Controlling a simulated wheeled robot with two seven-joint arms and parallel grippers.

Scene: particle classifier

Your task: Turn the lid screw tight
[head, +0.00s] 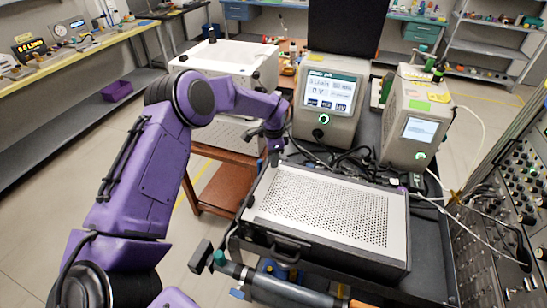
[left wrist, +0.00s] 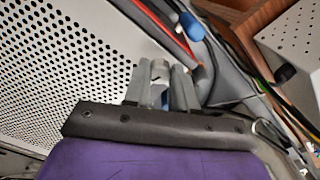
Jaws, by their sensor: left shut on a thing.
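The particle classifier is a box with a perforated pale metal lid (head: 325,205) and a dark body, lying on a black cart. In the left wrist view the perforated lid (left wrist: 60,60) fills the left side. My left gripper (head: 274,158) points down at the lid's far left corner. In the left wrist view its two grey fingers (left wrist: 160,88) are closed around a small grey screw head (left wrist: 160,70) at the lid's edge. The fingers hide most of the screw, and its thread and seating cannot be seen. My right gripper is not in view.
Two instruments with lit screens, one (head: 328,98) behind the box and one (head: 415,125) at right, stand close to the lid. Black cables (head: 345,160) lie behind it. A white cabinet (head: 225,62) stands at the back left. A knob panel (head: 505,190) is at the right.

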